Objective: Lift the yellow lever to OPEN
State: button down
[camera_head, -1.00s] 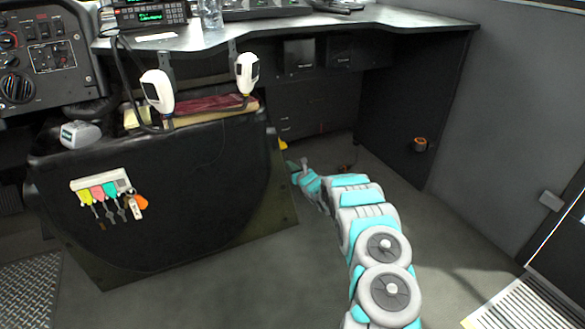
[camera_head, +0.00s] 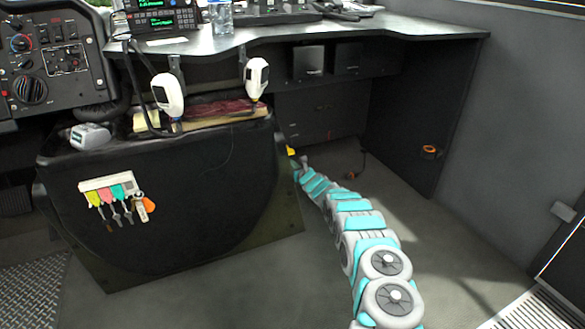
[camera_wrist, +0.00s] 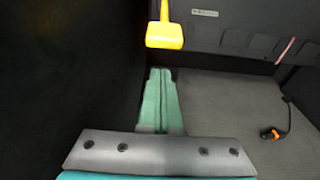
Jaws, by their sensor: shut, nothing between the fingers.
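The yellow lever (camera_wrist: 165,36) hangs at the top of the wrist view, with a thin stem and a wide block at its lower end. In the head view only a small yellow patch of the lever (camera_head: 290,151) shows beside the black cabinet edge. My gripper (camera_wrist: 160,72) has its two green fingers together, with nothing between them. In the wrist view the fingertips appear just below the lever's block, with a small gap in the picture. In the head view my gripper (camera_head: 297,164) is just below the yellow patch. No OPEN marking is readable.
The black cabinet (camera_head: 180,210) stands close to the left of my gripper. A dark drawer panel (camera_head: 320,110) is behind. An orange plug with a cable (camera_wrist: 270,133) lies on the floor at right. The floor (camera_head: 440,240) right of my arm is open.

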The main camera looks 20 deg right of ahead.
jog(key=shift+s+r, duration=0.2)
jog(key=shift+r, duration=0.6)
jog(key=shift+s+r, duration=0.15)
jog(key=shift+r, duration=0.6)
jog(key=shift+s+r, duration=0.1)
jog(key=shift+r, duration=0.1)
